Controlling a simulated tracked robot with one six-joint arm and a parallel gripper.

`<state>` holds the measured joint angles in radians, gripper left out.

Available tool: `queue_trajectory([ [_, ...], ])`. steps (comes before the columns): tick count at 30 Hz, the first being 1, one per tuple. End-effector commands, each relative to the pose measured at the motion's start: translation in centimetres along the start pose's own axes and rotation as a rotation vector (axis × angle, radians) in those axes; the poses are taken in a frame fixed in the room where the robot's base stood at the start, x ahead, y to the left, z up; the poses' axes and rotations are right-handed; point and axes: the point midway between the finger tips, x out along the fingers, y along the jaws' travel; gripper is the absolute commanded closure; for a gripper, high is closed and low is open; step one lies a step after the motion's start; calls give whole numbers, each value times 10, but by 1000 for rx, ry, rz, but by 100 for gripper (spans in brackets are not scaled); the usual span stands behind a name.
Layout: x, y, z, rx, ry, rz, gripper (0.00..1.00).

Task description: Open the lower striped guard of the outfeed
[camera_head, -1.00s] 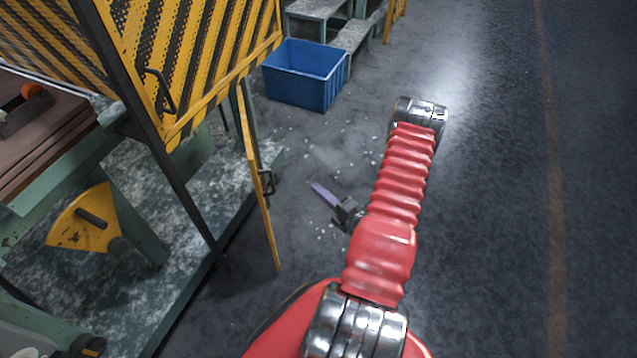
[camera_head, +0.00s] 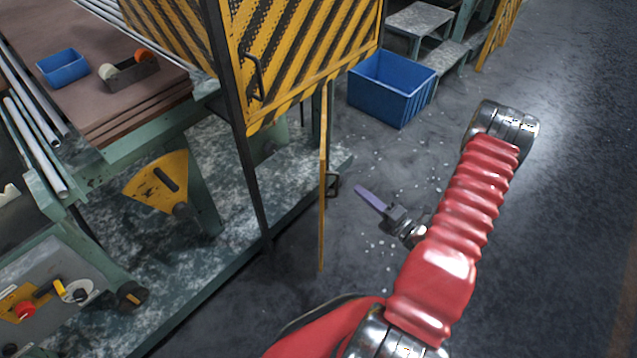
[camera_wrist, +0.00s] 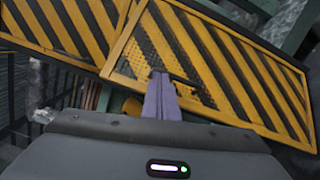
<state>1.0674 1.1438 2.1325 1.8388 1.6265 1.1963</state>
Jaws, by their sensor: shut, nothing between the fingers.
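The lower striped guard (camera_head: 323,190) shows nearly edge-on as a thin yellow panel, with a dark handle (camera_head: 333,184) on its right side. A gap separates it from the black corner post, and the machine base shows through. The upper striped guard (camera_head: 300,60) hangs above, with its own handle. My gripper (camera_head: 372,198) is right of the lower guard, its purple fingers shut and empty, tips a little apart from the handle in the picture. In the wrist view the fingers (camera_wrist: 161,95) overlap a striped mesh panel (camera_wrist: 225,70); I cannot tell whether they touch it.
A blue crate (camera_head: 390,88) stands on the floor beyond the guard, near grey steps (camera_head: 420,20). The black post (camera_head: 250,190) and base edge lie left. A control panel (camera_head: 50,295) with a red button is at lower left. The floor at right is clear.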

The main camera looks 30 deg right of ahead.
Motion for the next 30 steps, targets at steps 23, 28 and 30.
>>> queue_trajectory([
  [23, 56, 192, -138, -832, 805, 294, 100],
  [28, 47, 220, -167, -1032, 960, 385, 100],
  [30, 42, 230, -178, -1115, 1020, 425, 100],
])
